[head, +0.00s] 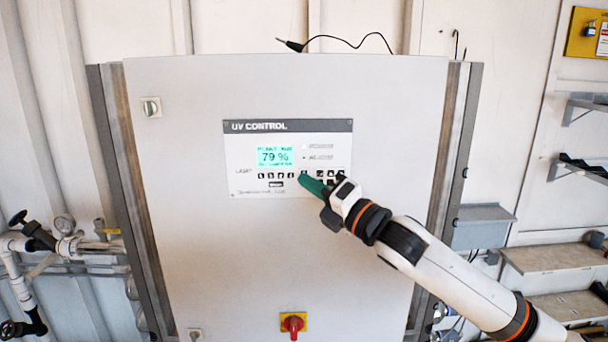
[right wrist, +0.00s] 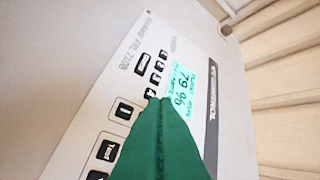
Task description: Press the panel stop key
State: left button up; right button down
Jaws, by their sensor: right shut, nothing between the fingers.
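The UV control panel (head: 245,140) is a white plate with a dark header, set in the grey cabinet door. Its lit green display (head: 275,156) reads 79 %. A row of small black keys (head: 276,175) runs below the display; which one is the stop key I cannot read. My right gripper (head: 303,178) is shut and empty, its green fingertips at the key row, right of the display's middle. In the right wrist view the fingertips (right wrist: 160,101) cover part of the row, beside a black key (right wrist: 123,110). Whether they touch the panel I cannot tell. My left gripper is out of view.
A red rotary switch (head: 292,324) on a yellow plate sits low on the cabinet door (head: 190,230). A small lock (head: 151,107) is at its upper left. Pipes with a valve (head: 40,238) stand at the left, shelves (head: 555,258) at the right.

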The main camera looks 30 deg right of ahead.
dwell(0.8)
jog(key=shift+w+d, duration=0.2)
jog(key=shift+w, duration=0.15)
jog(key=shift+w+d+p, duration=0.15)
jog(key=shift+w+p, duration=0.05)
jog(key=shift+p, duration=0.15)
jog(key=shift+s, duration=0.1)
dwell(0.4)
jog(key=shift+s+a+b, duration=0.35)
jog(key=shift+s+a, duration=0.05)
jog(key=shift+s, duration=0.1)
jog(key=shift+s+a+b, duration=0.4)
jog(key=shift+s, duration=0.3)
jog(key=shift+s+a+b, duration=0.35)
jog(key=shift+s+a, duration=0.1)
jog(key=shift+s, duration=0.25)
jog(key=shift+s+a+b, duration=0.4)
jog(key=shift+s, duration=0.3)
